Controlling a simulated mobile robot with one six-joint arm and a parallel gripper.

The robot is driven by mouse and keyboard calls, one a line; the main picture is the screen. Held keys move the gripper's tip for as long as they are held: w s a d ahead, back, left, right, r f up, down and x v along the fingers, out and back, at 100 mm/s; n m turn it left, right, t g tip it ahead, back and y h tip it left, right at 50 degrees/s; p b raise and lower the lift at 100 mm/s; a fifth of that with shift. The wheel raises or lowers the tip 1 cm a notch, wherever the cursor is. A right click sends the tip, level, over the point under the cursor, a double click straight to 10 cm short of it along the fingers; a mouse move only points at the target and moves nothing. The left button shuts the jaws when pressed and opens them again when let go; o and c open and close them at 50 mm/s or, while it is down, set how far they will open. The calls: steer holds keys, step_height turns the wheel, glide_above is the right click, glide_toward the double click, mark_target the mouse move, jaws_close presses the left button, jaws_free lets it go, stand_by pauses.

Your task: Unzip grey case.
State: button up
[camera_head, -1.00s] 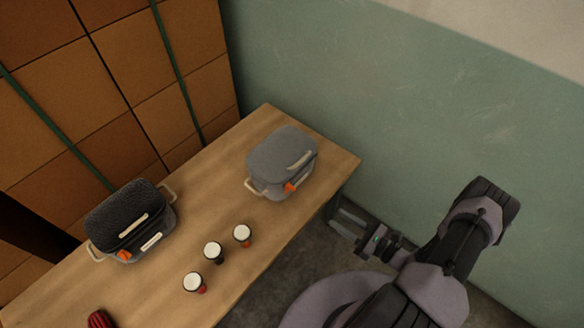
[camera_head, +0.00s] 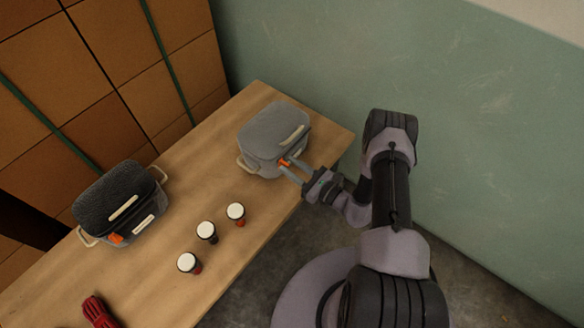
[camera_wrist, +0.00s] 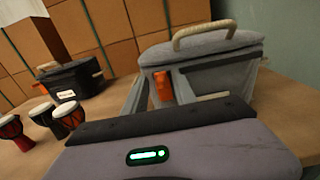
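The grey case (camera_head: 273,137) stands on the wooden table near its far right end, with a cream handle on its lid and another on its left side. An orange zip pull (camera_head: 284,163) sits on its front side; the pull also shows in the wrist view (camera_wrist: 163,87). My gripper (camera_head: 290,169) is at the front of the case, its fingers apart on either side of the orange pull. In the wrist view the grey case (camera_wrist: 205,55) fills the upper right. Whether the fingers touch the pull cannot be told.
A black case (camera_head: 120,205) with an orange pull stands at the table's left. Several small goblet drums with white tops (camera_head: 207,231) stand mid-table. A red bundle (camera_head: 99,312) lies at the near left. Stacked brown boxes and a green wall stand behind the table (camera_head: 190,190).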

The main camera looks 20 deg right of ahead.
jaws_close()
stand_by(1.4)
